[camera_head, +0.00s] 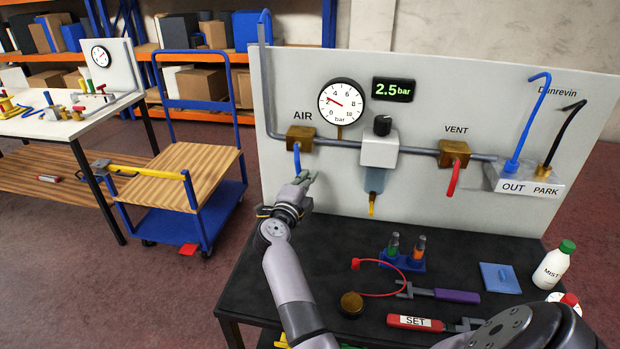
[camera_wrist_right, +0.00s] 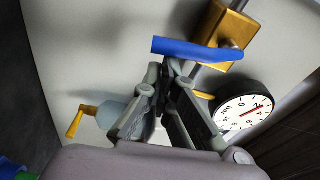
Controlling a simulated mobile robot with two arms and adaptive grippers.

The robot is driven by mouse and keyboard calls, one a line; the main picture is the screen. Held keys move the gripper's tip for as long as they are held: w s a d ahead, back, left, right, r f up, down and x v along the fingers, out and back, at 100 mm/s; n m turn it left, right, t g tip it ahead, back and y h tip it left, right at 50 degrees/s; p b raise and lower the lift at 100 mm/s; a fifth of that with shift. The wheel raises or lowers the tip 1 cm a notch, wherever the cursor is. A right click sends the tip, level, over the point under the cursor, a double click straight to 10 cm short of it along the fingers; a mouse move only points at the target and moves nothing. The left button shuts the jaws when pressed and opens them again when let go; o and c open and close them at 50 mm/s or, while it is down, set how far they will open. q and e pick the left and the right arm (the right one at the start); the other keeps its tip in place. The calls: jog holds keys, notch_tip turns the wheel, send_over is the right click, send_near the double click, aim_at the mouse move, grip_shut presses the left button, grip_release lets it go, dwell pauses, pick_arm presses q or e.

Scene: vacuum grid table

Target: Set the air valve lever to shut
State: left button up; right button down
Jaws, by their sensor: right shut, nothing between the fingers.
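The air valve is a brass block (camera_head: 300,138) on the grey pipe below the word AIR. Its blue lever (camera_head: 297,158) hangs down, crosswise to the pipe. In the wrist view the lever (camera_wrist_right: 197,48) runs sideways across the brass valve (camera_wrist_right: 222,35). My right gripper (camera_head: 303,179) is shut and empty just below the lever's lower end. In the wrist view its fingertips (camera_wrist_right: 177,68) are close to the lever; I cannot tell whether they touch it. My left gripper is not in view.
A regulator (camera_head: 380,149) and the vent valve (camera_head: 453,153) with a red lever are to the right. Tools and bottles lie on the black table (camera_head: 345,235). A blue cart (camera_head: 190,205) stands left.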

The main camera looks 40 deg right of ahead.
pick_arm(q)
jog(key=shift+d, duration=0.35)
pick_arm(e)
jog(key=shift+w+a+f, duration=0.1)
jog(key=shift+w+a, duration=0.1)
jog(key=shift+a, duration=0.1)
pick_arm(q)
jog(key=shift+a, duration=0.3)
pick_arm(e)
notch_tip(320, 180, up, 10)
dwell(0.4)
